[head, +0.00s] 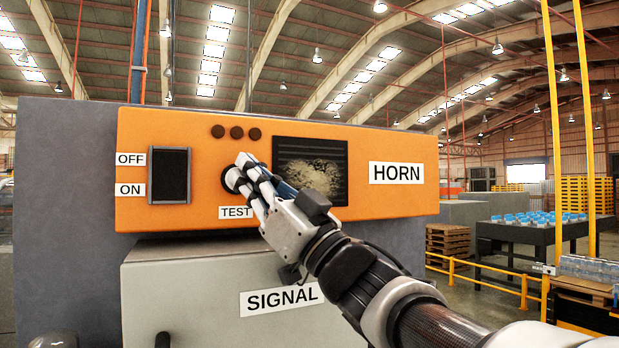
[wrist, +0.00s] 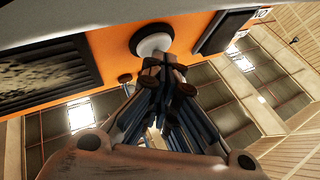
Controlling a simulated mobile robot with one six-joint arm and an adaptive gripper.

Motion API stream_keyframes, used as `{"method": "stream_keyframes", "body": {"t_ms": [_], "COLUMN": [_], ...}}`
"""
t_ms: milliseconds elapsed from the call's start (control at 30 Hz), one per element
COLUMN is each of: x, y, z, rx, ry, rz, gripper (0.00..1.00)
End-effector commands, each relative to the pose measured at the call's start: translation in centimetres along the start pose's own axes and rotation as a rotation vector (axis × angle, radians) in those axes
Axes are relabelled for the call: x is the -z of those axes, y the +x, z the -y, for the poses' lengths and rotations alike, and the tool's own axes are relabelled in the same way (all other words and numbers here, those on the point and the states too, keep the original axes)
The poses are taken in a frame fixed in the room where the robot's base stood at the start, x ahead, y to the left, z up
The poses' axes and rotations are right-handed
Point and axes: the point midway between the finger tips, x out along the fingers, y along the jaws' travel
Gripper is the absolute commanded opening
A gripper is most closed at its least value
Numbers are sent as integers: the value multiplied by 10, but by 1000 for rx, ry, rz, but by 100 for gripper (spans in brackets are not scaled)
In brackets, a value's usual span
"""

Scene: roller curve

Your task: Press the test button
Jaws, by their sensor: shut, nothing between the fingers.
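The test button (head: 230,180) is on the orange panel (head: 390,208), just above the white TEST label (head: 235,212). In the wrist view the button (wrist: 152,40) shows a pale cap in a black ring. My gripper (head: 247,166) is shut and empty, its fingertips at the right side of the button in the head view. In the wrist view my fingertips (wrist: 163,66) overlap the button's lower edge. I cannot tell whether they touch it.
An OFF/ON rocker switch (head: 170,175) is left of the button. A dark screen (head: 325,165) lies right, behind my gripper. Three dark round spots (head: 237,132) sit above. A grey SIGNAL box (head: 190,290) stands below the panel. A yellow railing (head: 490,285) is at the right.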

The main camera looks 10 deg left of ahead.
Motion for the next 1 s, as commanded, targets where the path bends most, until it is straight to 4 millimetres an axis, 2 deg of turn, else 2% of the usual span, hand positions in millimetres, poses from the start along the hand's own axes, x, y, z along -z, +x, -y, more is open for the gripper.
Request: {"method": "stream_keyframes", "body": {"t_ms": [667,1000], "x": [3,6], "y": [3,-8], "z": [0,6], "rx": [2,1], "ry": [-6,-5], "rz": [-8,-6], "gripper": [0,0]}}
